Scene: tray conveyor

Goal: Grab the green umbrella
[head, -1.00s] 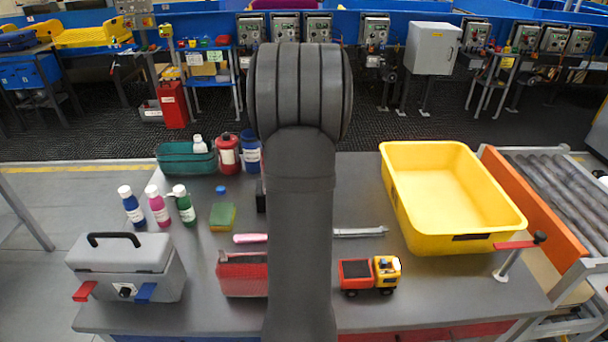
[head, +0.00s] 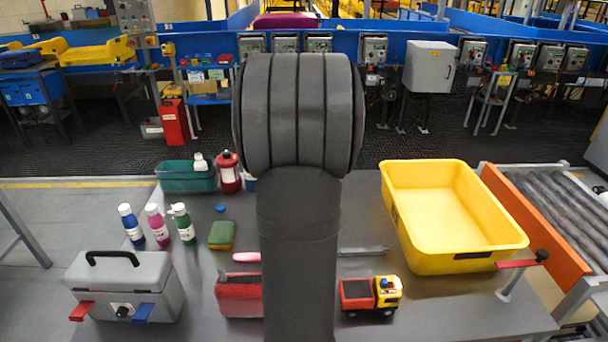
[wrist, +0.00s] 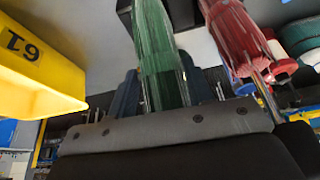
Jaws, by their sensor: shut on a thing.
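The green umbrella (wrist: 160,50) is folded and stands out in the wrist view, lying lengthwise between the dark blue fingers of my gripper (wrist: 160,88). The fingers are closed on it from both sides. Its far end runs out of the top of the wrist view. A folded red umbrella (wrist: 238,40) is to its right, apart from my gripper. In the head view my own arm covers the middle of the table, so my gripper and both umbrellas are hidden there.
The yellow bin (head: 395,215) stands at the table's right, beside the roller conveyor (head: 560,195). A toy truck (head: 371,295), a grey toolbox (head: 125,285), several bottles, a sponge (head: 222,235) and a teal basket (head: 185,181) are around the table. The bin (wrist: 40,70) shows left in the wrist view.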

